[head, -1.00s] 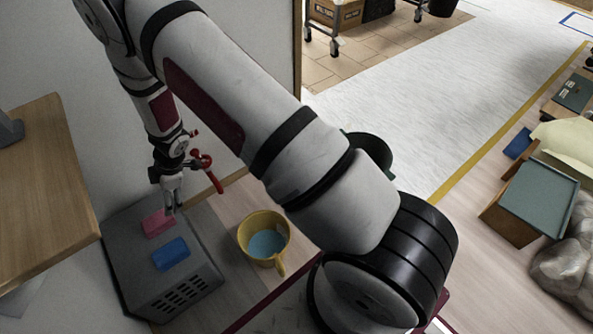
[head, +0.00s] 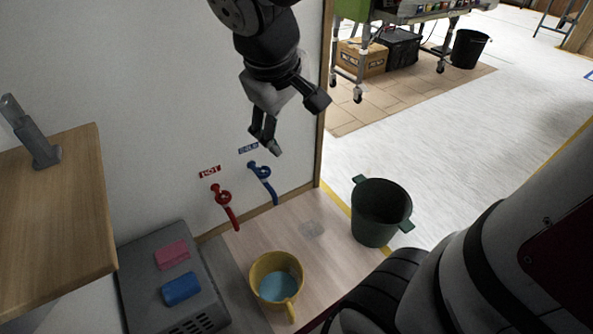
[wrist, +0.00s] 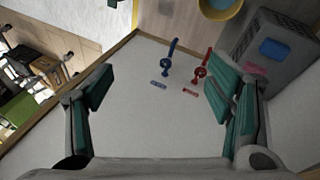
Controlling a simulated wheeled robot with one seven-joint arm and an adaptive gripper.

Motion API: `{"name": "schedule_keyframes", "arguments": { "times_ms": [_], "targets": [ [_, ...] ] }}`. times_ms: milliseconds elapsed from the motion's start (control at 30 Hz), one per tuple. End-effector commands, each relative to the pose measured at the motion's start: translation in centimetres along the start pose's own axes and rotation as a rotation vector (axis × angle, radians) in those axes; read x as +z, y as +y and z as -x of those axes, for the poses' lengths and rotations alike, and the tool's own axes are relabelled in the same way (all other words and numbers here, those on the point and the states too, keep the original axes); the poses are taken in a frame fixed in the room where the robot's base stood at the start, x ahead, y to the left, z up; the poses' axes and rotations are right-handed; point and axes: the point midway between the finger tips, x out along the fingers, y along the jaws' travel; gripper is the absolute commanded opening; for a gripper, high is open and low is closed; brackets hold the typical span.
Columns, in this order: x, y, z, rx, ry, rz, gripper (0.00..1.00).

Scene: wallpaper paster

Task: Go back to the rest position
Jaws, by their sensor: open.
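My gripper (head: 264,136) is raised in front of the white wall, above the blue tap in the head view. Its jaws are open and empty; in the wrist view the two green-padded fingers (wrist: 165,95) stand wide apart. Below it on the wall are a red tap (head: 224,205) under a HOT label and a blue tap (head: 263,182) under a blue label. My gripper touches neither tap, as far as I can see.
A yellow bucket (head: 257,270) with blue water stands on the floor. A grey box (head: 206,293) carries pink (head: 172,254) and blue (head: 181,288) sponges. A dark green bucket (head: 378,213) stands right. A wooden shelf (head: 75,190) juts out at left. Open floor lies at upper right.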

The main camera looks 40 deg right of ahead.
Motion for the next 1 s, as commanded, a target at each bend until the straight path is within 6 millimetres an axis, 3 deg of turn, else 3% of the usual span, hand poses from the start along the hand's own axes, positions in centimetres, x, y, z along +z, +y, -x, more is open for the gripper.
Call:
{"name": "schedule_keyframes", "arguments": {
  "times_ms": [33, 200, 400, 600, 1000],
  "targets": [
    [2.5, -0.3, 1.3, -0.027, -0.021, -0.043, 0.74],
    [10.4, -3.4, 4.5, -0.156, -0.113, -0.141, 0.74],
    [16.8, -7.4, 6.9, -0.305, -0.181, -0.189, 0.74],
    [19.0, -9.2, 7.8, -0.368, -0.205, -0.197, 0.74],
    [19.0, -9.3, 7.8, -0.371, -0.206, -0.197, 0.74]
  ]
}}
